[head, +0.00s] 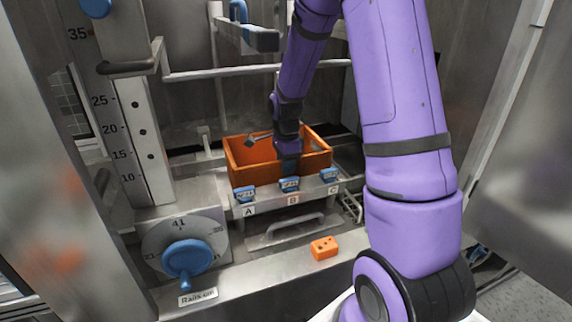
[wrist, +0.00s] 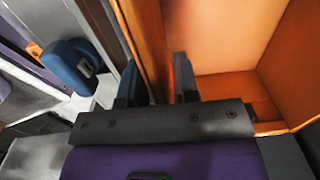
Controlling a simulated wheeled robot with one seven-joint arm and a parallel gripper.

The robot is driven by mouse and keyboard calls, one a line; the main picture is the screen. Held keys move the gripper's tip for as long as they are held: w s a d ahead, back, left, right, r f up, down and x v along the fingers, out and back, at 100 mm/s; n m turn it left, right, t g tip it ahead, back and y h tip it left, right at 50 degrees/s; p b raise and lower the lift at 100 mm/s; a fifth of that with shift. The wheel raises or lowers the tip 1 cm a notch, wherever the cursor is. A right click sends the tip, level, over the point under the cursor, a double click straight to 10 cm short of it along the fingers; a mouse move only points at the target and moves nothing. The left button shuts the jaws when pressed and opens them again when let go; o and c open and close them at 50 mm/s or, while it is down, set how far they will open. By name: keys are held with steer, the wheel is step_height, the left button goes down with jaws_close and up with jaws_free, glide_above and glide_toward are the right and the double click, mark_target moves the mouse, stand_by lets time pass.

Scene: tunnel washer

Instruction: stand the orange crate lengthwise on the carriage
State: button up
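The orange crate (head: 256,172) sits upright at the carriage (head: 310,195), behind the blue clips, its long side running left to right. Whether it rests fully on the carriage is hidden. My gripper (head: 288,164) is at the crate's near long wall, pointing down. In the wrist view, my gripper (wrist: 155,85) has one finger on each side of the crate wall (wrist: 147,35), both close to it. I cannot tell whether they press on it. The crate's inside (wrist: 225,45) shows to the right, and I see nothing in it there.
Blue clips marked A (head: 245,194), B (head: 289,184) and C (head: 329,175) line the carriage front. A blue dial knob (head: 187,258) is at the lower left. A small orange block (head: 324,247) lies on the front ledge. Rails and a blue-tipped bar (head: 250,38) stand above.

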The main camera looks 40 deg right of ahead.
steer(key=shift+o, duration=0.4)
step_height(320, 180, up, 11)
steer(key=shift+f, duration=0.1)
stand_by(0.3)
steer(key=shift+s, duration=0.1)
